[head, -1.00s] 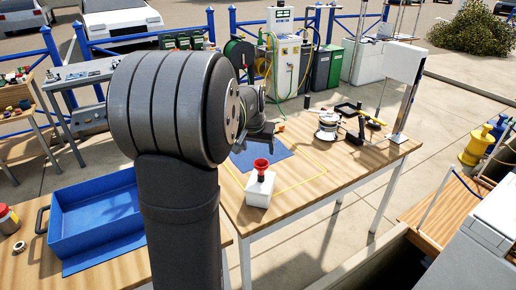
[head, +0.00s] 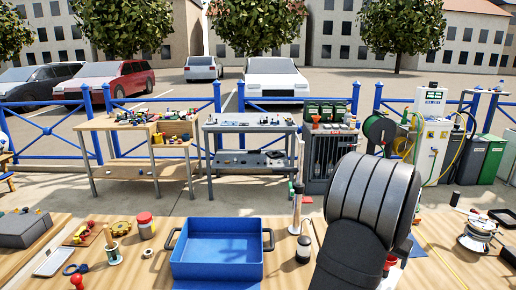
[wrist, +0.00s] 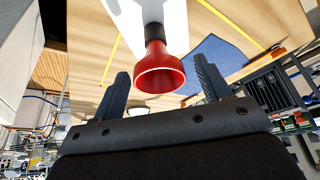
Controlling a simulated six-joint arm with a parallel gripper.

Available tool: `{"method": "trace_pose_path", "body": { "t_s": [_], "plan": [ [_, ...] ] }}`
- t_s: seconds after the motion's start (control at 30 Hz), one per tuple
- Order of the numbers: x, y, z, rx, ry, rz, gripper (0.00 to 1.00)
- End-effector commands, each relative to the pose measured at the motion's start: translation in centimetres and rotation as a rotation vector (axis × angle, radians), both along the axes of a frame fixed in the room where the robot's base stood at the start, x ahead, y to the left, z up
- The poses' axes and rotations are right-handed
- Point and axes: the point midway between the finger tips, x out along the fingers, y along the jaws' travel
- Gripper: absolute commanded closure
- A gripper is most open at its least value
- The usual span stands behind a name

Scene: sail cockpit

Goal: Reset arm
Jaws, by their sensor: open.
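In the wrist view my gripper (wrist: 161,66) is open, with one dark finger on each side of a red flared knob (wrist: 160,72). The knob sits on a black neck on a white box (wrist: 165,8). It shows between the fingers; I cannot tell its distance from them, and no finger is seen closed on it. In the head view my arm's large dark joint covers the right part of the bench and the gripper is hidden.
A blue tray (head: 217,222) with handles stands on the wooden bench. A red-lidded jar (head: 146,225) and a dark-bodied cylinder (head: 304,249) flank it. A metal-ringed round device (head: 478,236) is at right. A blue mat (wrist: 215,62) lies beyond the knob.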

Motion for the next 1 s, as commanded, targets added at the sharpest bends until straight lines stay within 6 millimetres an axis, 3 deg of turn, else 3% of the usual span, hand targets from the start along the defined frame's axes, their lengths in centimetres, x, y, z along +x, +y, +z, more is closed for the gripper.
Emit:
{"method": "trace_pose_path", "body": {
  "t_s": [0.1,0.33,0.67,0.93,1.0],
  "plan": [
    [0.0,0.0,1.6,-0.002,-0.002,0.000,0.30],
    [0.0,0.0,2.6,-0.001,0.000,0.001,0.30],
    [0.0,0.0,2.4,0.000,0.000,0.000,0.30],
    [-0.1,0.1,-1.0,0.002,0.002,0.000,0.30],
    [-0.4,0.4,0.8,-0.003,-0.004,0.000,0.30]
  ]
}}
